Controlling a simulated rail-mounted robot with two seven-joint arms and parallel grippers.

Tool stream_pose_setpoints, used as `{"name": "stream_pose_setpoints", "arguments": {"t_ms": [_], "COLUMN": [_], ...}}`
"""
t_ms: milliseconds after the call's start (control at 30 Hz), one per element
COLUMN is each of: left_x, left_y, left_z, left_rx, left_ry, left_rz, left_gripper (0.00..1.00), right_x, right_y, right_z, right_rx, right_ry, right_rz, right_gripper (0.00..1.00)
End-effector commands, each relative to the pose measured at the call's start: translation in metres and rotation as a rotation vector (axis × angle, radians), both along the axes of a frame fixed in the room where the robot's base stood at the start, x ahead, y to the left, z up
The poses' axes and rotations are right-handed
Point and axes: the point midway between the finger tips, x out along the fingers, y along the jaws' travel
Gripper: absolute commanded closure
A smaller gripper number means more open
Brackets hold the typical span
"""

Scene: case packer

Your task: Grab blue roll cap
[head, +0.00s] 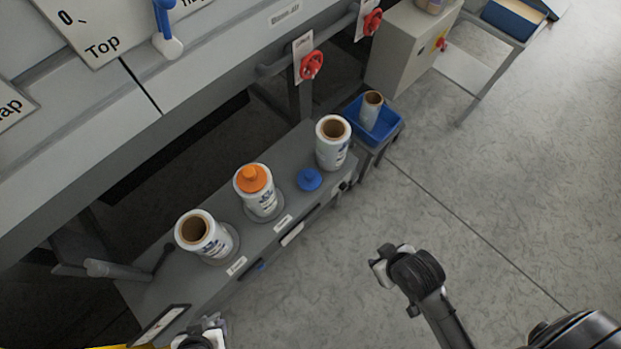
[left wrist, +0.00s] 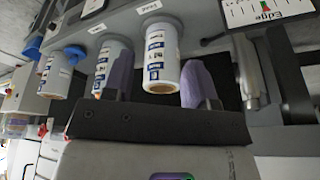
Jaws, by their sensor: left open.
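The blue roll cap (head: 309,179) lies on the grey shelf (head: 330,197) between the orange-capped roll (head: 262,202) and the far white roll (head: 335,155). In the left wrist view the blue cap (left wrist: 75,52) shows small, partly beside the rolls. My left gripper (head: 207,328) is at the bottom edge of the head view, near the shelf's near end and well apart from the cap. In the left wrist view its purple fingers (left wrist: 158,72) are spread, with nothing held; the near roll shows beyond them. My right gripper (head: 385,265) hangs over the floor, its jaws unclear.
An uncapped roll (head: 205,240) stands at the shelf's near end. A blue bin (head: 392,129) with a roll stands past the far end. Red valve handles (head: 312,65) and the machine's panels (head: 200,60) overhang the shelf's back. The floor to the right is open.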

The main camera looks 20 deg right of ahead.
Motion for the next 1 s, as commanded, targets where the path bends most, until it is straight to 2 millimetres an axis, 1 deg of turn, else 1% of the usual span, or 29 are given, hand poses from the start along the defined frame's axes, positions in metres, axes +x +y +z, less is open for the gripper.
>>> {"name": "stream_pose_setpoints", "arguments": {"t_ms": [433,633,1000], "left_x": [-0.0002,-0.0001,-0.0003], "left_y": [-0.002,-0.004,-0.0032], "left_z": [0.0,0.0,-0.0002], "left_rx": [-0.007,-0.014,-0.011], "left_ry": [0.001,0.001,0.002], "left_rz": [0.005,0.009,0.007], "left_gripper": [0.48,0.31,0.31], "right_x": [-0.0002,-0.0004,-0.0005], "right_y": [-0.0003,-0.0022,-0.003], "right_z": [-0.0001,-0.0002,-0.0002], "right_rx": [-0.001,-0.008,-0.011], "right_ry": [0.001,0.001,0.0], "right_rz": [0.001,0.005,0.006], "right_gripper": [0.57,0.57,0.57]}}
